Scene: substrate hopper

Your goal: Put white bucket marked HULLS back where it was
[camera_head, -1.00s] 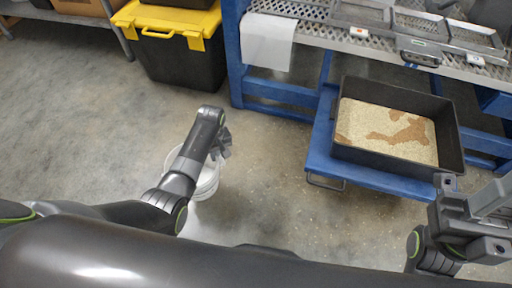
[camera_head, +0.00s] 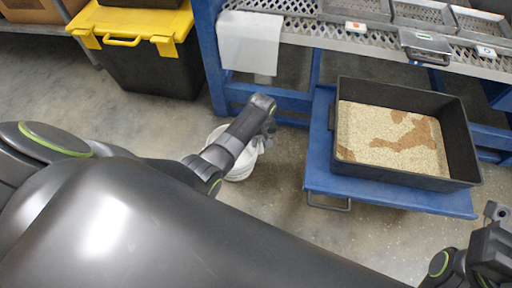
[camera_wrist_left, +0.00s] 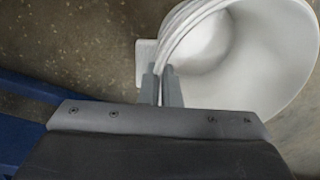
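The white bucket (camera_head: 240,172) is partly hidden behind my left arm in the head view, low in front of the blue bench. My left gripper (camera_head: 266,132) is at its rim. In the left wrist view the bucket (camera_wrist_left: 288,55) shows its open mouth, and its inside looks empty. The fingers of my left gripper (camera_wrist_left: 161,85) are close together on the bucket's rim and wall. No HULLS marking shows. My right gripper (camera_head: 495,214) is at the right edge of the head view, cut off, and its opening cannot be made out.
A blue cart (camera_head: 390,198) carries a black tray (camera_head: 345,160) of pale and brown grains, right of the bucket. Behind it stands a blue bench with a perforated top (camera_head: 300,37). A black bin with a yellow lid (camera_head: 150,70) is at the left. Bare floor lies between.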

